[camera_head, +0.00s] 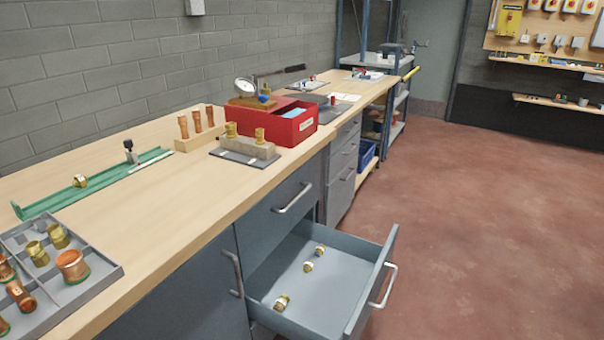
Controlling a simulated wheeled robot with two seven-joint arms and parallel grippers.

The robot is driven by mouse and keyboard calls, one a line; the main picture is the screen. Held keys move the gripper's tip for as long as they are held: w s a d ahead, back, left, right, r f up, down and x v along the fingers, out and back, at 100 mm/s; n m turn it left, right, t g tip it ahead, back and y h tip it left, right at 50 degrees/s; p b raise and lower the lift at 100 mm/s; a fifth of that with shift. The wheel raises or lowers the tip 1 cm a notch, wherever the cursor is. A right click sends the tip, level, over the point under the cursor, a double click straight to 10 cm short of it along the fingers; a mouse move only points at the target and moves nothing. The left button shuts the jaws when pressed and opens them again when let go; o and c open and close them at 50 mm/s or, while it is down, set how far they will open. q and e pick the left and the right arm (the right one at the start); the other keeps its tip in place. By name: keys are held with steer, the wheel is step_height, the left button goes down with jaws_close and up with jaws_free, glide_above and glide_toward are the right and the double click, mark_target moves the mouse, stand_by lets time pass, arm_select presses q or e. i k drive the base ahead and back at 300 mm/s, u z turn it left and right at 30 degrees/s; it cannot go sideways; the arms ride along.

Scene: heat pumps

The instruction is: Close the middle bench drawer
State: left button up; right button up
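A grey bench drawer (375,290) below the wooden benchtop is pulled well out over the floor. Its silver bar handle (384,287) is on the front panel, facing right. Several brass fittings (282,302) lie loose on the drawer's floor. Above it, another drawer (278,206) with a bar handle (293,198) is shut. What lies under the open drawer is mostly hidden. Neither of my grippers shows in the head view.
The benchtop (180,220) bears a grey tray (102,279) of copper and brass fittings, a green rail (90,184) and a red box (290,127). A cabinet handle (233,274) is left of the open drawer. The red-brown floor (480,220) to the right is clear.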

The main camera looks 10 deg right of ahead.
mark_target(336, 299)
steer(key=z, duration=0.85)
steer(key=k, duration=0.35)
steer(key=u, duration=0.75)
steer(key=i, duration=1)
steer(key=z, duration=0.6)
